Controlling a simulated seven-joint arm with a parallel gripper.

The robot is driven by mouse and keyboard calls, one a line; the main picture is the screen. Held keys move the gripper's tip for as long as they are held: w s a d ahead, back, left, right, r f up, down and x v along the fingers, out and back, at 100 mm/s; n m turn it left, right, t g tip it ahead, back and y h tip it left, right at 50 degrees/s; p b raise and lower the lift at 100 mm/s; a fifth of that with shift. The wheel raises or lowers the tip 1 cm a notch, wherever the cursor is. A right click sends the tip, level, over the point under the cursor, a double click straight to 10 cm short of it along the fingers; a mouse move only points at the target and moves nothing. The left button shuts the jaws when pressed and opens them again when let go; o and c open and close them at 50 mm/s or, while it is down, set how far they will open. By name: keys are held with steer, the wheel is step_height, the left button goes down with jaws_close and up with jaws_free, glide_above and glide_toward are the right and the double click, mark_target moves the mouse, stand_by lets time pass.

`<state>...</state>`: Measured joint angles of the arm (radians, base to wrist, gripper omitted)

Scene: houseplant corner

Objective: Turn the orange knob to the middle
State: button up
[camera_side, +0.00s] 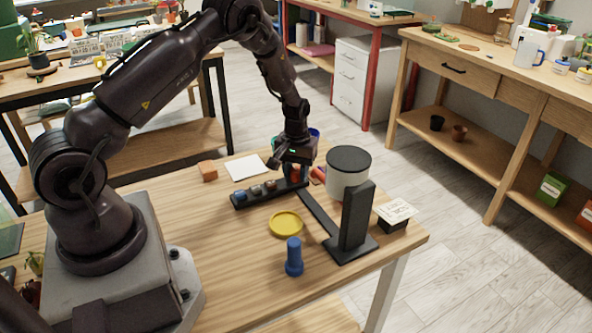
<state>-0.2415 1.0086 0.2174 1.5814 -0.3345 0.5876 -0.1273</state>
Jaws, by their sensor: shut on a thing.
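A dark knob panel (262,199) lies on the wooden table, running from lower left to upper right, with several small knobs along its top. The orange knob (294,174) is at its far right end, mostly hidden by my gripper; only a small orange-red patch shows. My gripper (294,171) points down over that end and is shut on the orange knob. Which way the knob points is too small and too covered to tell. A blue knob (240,196) sits at the panel's near left end.
Right of the panel stand a white cylinder with a dark top (348,172) and a black upright bracket (356,217). A yellow dish (286,224) and blue bottle-like object (294,257) are in front. White paper (246,168) and an orange-brown block (208,171) lie behind left.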

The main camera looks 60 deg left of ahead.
mark_target(296, 169)
stand_by(0.5)
steer(key=o, duration=0.9)
steer(key=shift+o, duration=0.2)
steer(key=shift+r, duration=0.1)
step_height(296, 169, up, 13)
